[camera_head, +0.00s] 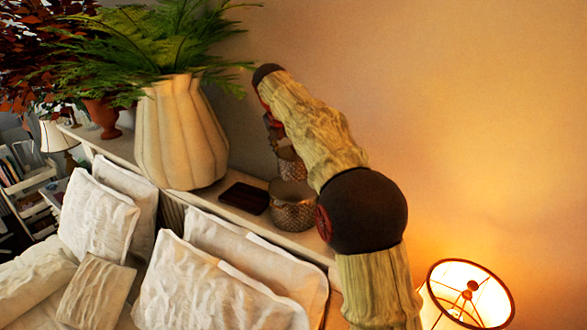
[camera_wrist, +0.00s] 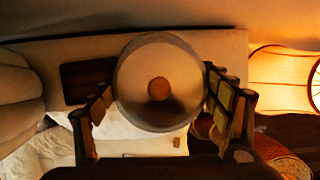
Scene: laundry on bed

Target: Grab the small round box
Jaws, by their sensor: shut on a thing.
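A pale, smooth round box or lid with a small brown knob at its centre (camera_wrist: 150,60) fills the middle of the wrist view. My gripper (camera_wrist: 158,92) has its jointed fingers on its left and right sides and is shut on it. In the head view my gripper is largely hidden behind my arm, over the far part of the shelf. A small patterned round box (camera_head: 290,163) shows just below my arm there. I cannot tell whether it is the held one.
A larger patterned round container (camera_head: 292,212) stands nearer on the shelf (camera_head: 302,241). Beside it are a dark flat slab (camera_head: 244,198) and a big cream vase of ferns (camera_head: 180,135). Pillows (camera_head: 215,285) lie below. A lit lamp (camera_head: 465,295) stands right.

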